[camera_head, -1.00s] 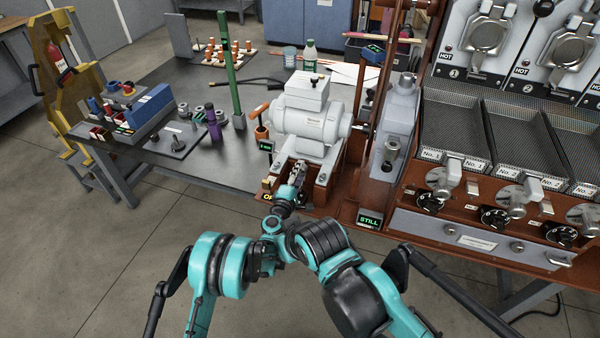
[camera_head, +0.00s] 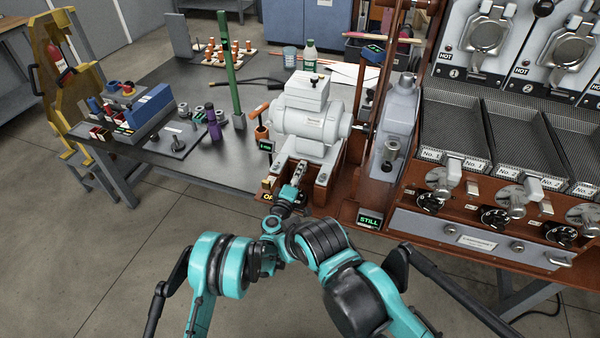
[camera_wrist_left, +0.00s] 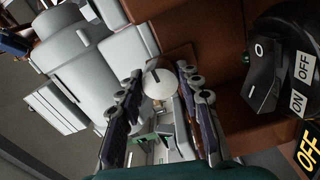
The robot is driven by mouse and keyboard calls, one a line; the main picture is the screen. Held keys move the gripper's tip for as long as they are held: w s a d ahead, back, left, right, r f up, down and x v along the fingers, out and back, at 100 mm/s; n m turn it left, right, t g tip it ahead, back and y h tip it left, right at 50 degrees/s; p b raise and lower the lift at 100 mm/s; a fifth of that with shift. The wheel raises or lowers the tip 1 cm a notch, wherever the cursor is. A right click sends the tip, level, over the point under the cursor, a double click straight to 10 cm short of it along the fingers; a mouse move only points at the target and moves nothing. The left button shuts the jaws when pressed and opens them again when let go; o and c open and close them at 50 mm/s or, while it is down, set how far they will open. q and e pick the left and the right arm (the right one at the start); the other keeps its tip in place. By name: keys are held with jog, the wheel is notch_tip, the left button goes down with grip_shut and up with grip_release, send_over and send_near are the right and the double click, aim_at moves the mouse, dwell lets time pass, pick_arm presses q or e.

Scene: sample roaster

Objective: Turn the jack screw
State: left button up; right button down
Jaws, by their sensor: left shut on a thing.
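The jack screw shows in the left wrist view as a pale round head (camera_wrist_left: 159,84) with a dark slot mark, low at the base of the grey motor (camera_head: 308,122). My left gripper (camera_wrist_left: 161,80) has its two dark fingers on either side of this head and is shut on it. In the head view my left gripper (camera_head: 298,170) reaches in at the front of the motor's base, between its mounting feet. The screw is hidden there behind the gripper. My right gripper is not in view.
A black rocker switch (camera_wrist_left: 267,70) with ON and OFF labels is close beside the gripper. A small display reading STILL (camera_head: 370,219) is on the wooden base to the right. A green post (camera_head: 232,85) stands left of the motor. The floor in front is clear.

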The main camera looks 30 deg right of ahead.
pick_arm(q)
jog(key=o, duration=1.2)
jog(key=shift+c, duration=0.2)
jog(key=v, duration=0.7)
jog(key=shift+s+a, duration=0.15)
jog(key=shift+a, duration=0.05)
jog(key=shift+f, duration=0.1)
